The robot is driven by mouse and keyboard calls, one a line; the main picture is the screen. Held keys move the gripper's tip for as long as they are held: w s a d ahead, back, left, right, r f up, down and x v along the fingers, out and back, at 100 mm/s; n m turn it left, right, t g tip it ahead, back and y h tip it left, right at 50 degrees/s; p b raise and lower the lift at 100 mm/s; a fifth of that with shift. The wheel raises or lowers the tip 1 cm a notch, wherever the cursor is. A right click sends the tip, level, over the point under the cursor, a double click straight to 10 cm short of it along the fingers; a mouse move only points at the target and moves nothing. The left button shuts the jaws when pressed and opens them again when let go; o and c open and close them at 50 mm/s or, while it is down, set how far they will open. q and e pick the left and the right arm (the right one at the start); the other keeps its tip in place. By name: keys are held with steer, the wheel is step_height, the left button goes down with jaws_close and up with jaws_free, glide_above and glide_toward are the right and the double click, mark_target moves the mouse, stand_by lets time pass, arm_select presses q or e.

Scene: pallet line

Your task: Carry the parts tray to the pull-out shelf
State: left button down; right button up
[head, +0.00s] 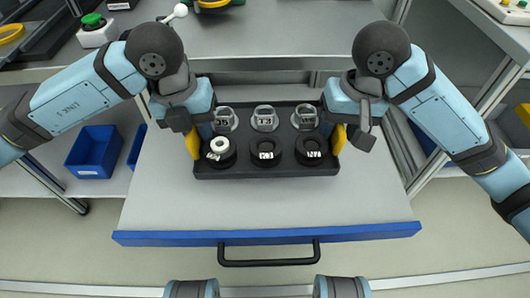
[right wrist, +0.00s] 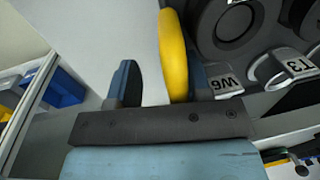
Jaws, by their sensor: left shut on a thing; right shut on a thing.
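The black parts tray (head: 265,173) is level over the pull-out shelf (head: 265,212), near its back; I cannot tell whether it touches the surface. It holds a back row of three grey metal parts and a front row of three black round parts, the left one with a white ring. My left gripper (head: 192,138) is shut on the yellow handle at the tray's left end. My right gripper (head: 340,136) is shut on the right yellow handle (head: 338,139). The right wrist view shows this yellow handle (right wrist: 173,55) beside a finger, with labelled parts beyond.
The shelf has a blue front edge (head: 265,238) and a black pull handle (head: 268,262). A grey worktop (head: 270,45) lies behind and above it. Blue bins (head: 93,152) stand on a lower shelf at left. The front half of the pull-out shelf is clear.

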mark_target(202, 146)
arm_select(q)
steer(key=shift+a+f, duration=0.15)
steer(key=shift+a, duration=0.15)
arm_select(e)
steer(key=shift+w+d+f, duration=0.15)
steer(key=shift+d, duration=0.2)
